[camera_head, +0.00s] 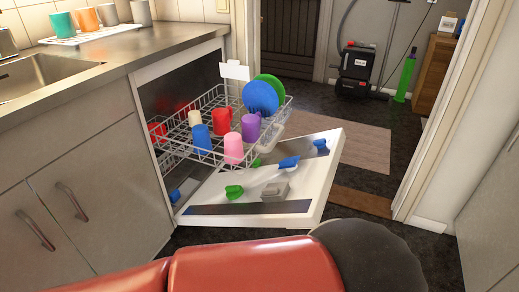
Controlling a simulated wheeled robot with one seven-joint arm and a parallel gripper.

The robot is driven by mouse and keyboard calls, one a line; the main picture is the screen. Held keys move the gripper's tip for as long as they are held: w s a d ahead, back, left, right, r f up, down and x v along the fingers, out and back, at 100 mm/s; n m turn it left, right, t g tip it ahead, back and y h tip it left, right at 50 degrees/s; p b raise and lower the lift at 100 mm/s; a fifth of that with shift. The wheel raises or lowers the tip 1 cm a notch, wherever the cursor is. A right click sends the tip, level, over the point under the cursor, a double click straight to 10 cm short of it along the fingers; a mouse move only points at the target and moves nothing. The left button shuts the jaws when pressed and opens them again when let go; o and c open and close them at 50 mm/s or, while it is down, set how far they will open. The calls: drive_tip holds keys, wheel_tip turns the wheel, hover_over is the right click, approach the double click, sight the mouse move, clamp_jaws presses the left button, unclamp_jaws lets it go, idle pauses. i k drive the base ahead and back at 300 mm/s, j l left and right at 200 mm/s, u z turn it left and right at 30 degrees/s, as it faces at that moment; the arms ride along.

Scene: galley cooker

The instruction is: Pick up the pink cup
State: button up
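The pink cup (233,148) sits at the front of the dishwasher's pulled-out upper rack (213,101), near its front right corner. A blue cup (201,139) is to its left, a red cup (222,121) behind it, and a purple cup (251,127) to its right and slightly behind. My red and dark arm crosses the bottom of the picture, apart from the cup. My gripper cannot be seen in this view.
The open dishwasher door (300,205) lies below the rack with blue and green items on it. Blue (261,97) and green plates stand at the rack's back right. The counter (110,62) and sink are left. A doorway and rug (350,150) lie beyond.

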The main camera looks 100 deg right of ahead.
sight(232, 141)
drive_tip(key=z, duration=3.45)
drive_tip(key=i+l+u, duration=0.4)
drive_tip(key=l, duration=0.25)
drive_tip(key=i, duration=0.1)
